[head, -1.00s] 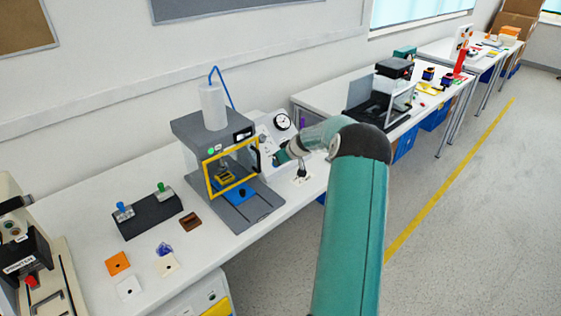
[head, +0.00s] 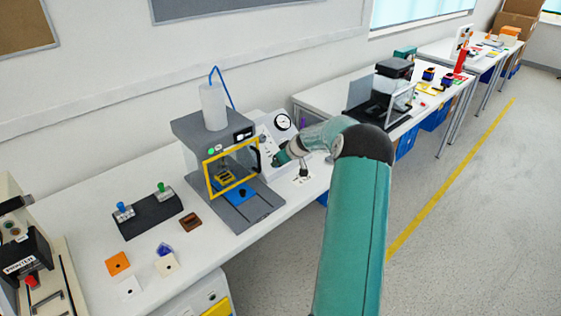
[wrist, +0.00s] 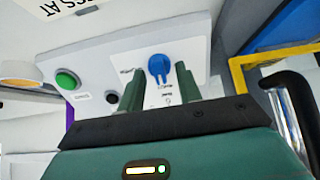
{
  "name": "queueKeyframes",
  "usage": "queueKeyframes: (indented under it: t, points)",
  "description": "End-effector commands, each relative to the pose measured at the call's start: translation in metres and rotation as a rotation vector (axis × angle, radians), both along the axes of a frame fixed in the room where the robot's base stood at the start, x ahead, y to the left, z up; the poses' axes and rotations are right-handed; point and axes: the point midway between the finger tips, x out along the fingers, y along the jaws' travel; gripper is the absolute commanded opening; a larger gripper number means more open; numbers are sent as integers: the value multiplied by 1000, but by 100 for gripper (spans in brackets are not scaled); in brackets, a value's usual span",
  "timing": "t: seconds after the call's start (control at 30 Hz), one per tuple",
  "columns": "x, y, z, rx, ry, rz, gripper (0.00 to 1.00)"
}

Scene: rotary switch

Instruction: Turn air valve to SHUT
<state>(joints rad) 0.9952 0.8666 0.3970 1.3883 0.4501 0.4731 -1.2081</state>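The air valve is a round blue knob with a pointer-like tab (wrist: 159,68) on a white panel (wrist: 195,50) in the wrist view. Small dark lettering stands beside it, too blurred to read surely. My gripper (wrist: 160,80) is open, with one green finger on each side of the knob's lower part and gaps showing between. In the head view my gripper (head: 281,157) is at the sloped panel (head: 265,128) right of the press, and the knob is hidden there.
The panel also bears a gauge (head: 283,122) and a green button (wrist: 66,79). The grey press with a yellow-framed guard (head: 210,180) stands close to the left of my gripper. In the wrist view a black bar handle (wrist: 292,105) is near the right. Bench parts lie farther left.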

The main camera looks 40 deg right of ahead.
Motion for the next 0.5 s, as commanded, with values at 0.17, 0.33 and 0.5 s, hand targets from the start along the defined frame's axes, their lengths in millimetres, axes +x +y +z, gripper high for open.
queueKeyframes:
  t: [0.17, 0.33, 0.5]
  points:
    - [-2, -1, 2, -1, 0, -2, 35]
    - [-13, -2, 16, -2, -1, -3, 35]
    - [-37, -3, 44, -2, -1, -5, 35]
